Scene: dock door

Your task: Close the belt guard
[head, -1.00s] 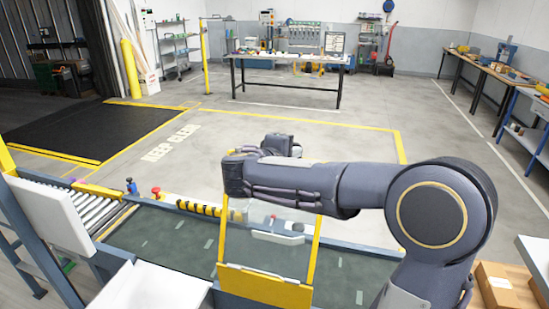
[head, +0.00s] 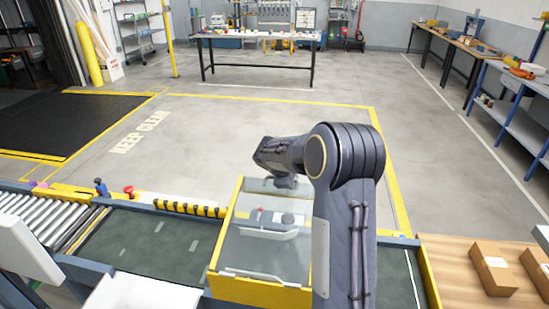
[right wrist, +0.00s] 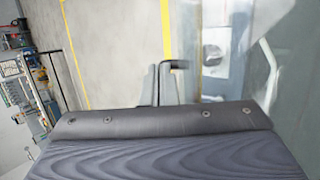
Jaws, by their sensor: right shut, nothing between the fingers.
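The belt guard (head: 262,238) is a clear panel in a yellow frame over the dark green belt (head: 150,248). A pale bar handle (head: 262,277) runs along its near yellow edge. It looks low over the belt, but I cannot tell whether it is fully down. My right gripper (head: 287,182) is shut and empty at the guard's far end, partly hidden by my right arm. I cannot tell whether it touches the guard. My left gripper is not in view.
A roller conveyor (head: 35,215) joins the belt at left. A red button (head: 129,190) stands on the far rail. Cardboard boxes (head: 492,268) lie on a wooden surface at right. The floor beyond the belt is clear up to a workbench (head: 255,36).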

